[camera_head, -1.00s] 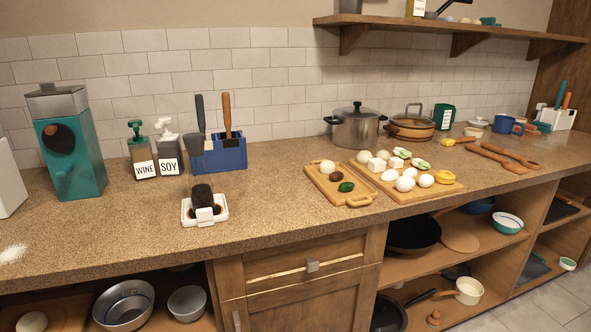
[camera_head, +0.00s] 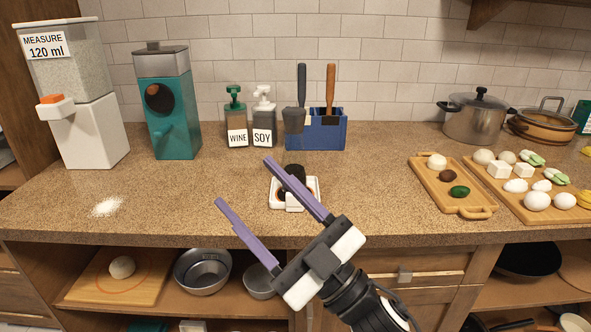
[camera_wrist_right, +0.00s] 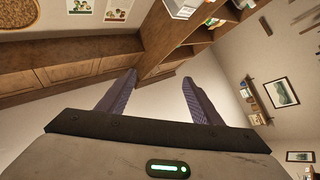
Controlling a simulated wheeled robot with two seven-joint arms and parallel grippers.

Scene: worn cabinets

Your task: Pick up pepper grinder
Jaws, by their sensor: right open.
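I cannot pick out a pepper grinder for certain. A dark, rounded upright thing (camera_head: 294,176) stands in a small white tray (camera_head: 314,190) near the counter's middle; what it is I cannot tell, and a finger partly covers it. My right gripper (camera_head: 243,181) is open and empty, in front of the counter, its two purple fingers pointing up and left. In the picture one finger overlaps the tray; contact cannot be told. In the right wrist view the fingers (camera_wrist_right: 158,92) are spread with nothing between them. My left gripper is not in view.
On the counter (camera_head: 200,205) stand a rice dispenser (camera_head: 88,120), a teal machine (camera_head: 170,115), wine (camera_head: 237,120) and soy (camera_head: 264,120) bottles, and a blue utensil holder (camera_head: 322,130). Cutting boards (camera_head: 442,195) with food lie right. The counter left of the tray is mostly clear.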

